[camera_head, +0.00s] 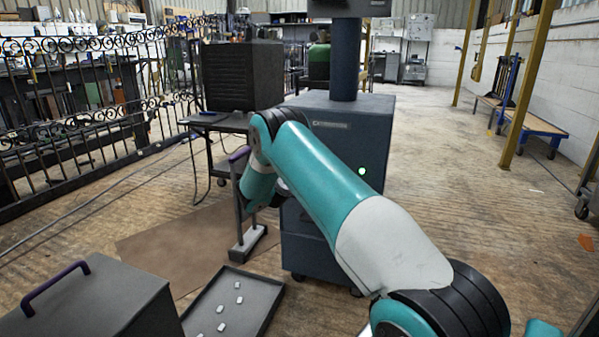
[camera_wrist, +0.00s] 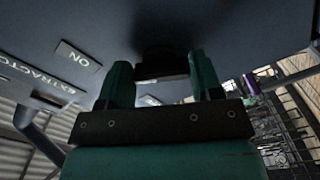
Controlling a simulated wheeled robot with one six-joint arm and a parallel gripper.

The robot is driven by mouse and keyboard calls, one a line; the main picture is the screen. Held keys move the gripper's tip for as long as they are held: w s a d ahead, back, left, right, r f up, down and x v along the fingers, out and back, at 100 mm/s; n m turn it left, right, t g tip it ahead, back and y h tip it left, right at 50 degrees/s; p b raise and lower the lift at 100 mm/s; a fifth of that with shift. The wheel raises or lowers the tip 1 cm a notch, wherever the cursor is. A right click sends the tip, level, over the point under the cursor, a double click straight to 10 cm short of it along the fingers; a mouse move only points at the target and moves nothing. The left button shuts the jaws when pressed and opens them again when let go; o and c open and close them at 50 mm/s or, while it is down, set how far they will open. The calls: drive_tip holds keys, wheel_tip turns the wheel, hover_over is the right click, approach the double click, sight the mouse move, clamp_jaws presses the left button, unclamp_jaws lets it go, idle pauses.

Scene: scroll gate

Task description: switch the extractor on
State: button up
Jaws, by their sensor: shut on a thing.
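The extractor appears to be the blue-grey cabinet (camera_head: 345,130) with a thick column on top. A small green light (camera_head: 361,171) glows on its front. The knob's setting is too dark to tell. In the head view my arm hides the gripper and the knob.
A purple-handled post (camera_head: 239,205) stands left of the cabinet, close to my arm. A dark box (camera_head: 242,75) sits on a stand behind. A shallow tray (camera_head: 262,283) with several small pale pieces and a grey box (camera_head: 95,300) are in front.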

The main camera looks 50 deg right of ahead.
drive_tip(key=shift+f+m+b, duration=0.15)
drive_tip(key=shift+m+b, duration=0.4)
drive_tip(key=shift+m, duration=0.45)
drive_tip(key=o, duration=0.9)
drive_tip(key=shift+a, duration=0.1)
drive_tip(key=b+v, duration=0.9)
drive_tip(key=v, duration=0.8)
drive_tip(key=shift+a+b, duration=0.15)
drive_tip(key=shift+b, duration=0.25)
